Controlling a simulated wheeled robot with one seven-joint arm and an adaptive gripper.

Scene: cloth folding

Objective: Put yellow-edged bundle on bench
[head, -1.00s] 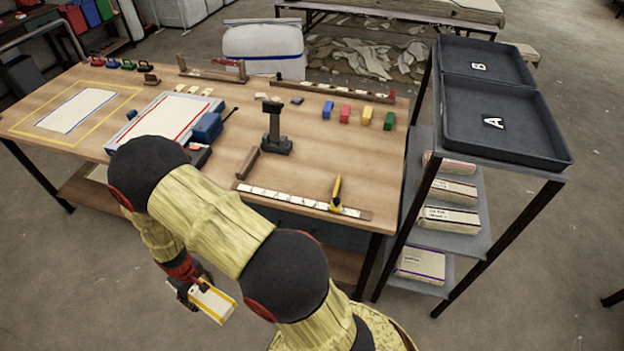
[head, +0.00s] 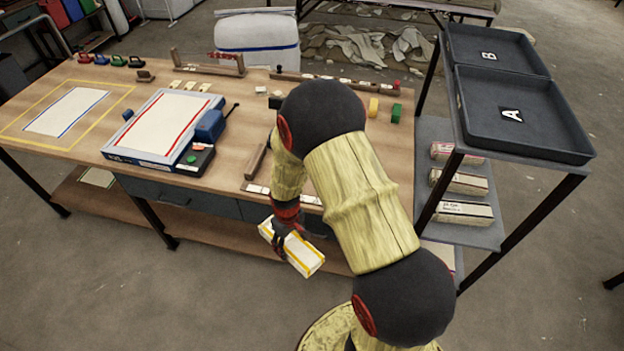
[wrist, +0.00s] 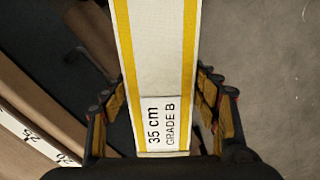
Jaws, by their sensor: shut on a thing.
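The yellow-edged bundle (head: 304,257) is a white folded cloth block with yellow stripes. In the wrist view the bundle (wrist: 158,60) runs up the middle, with a label reading "35 cm GRADE B" at its near end. My gripper (head: 287,232) is shut on it, and in the wrist view the fingers (wrist: 165,115) lie along both of its sides. The bundle is held in the air in front of the bench's near edge. The wooden bench (head: 225,172) stands behind it, and its right part is partly hidden by my arm.
A blue-framed board (head: 150,150) and a yellow-outlined area with a white sheet (head: 68,110) lie on the bench's left. A ruler strip (head: 262,189) is along the front edge. A shelf rack with trays A (head: 545,140) and B (head: 505,60) stands right, bundles below.

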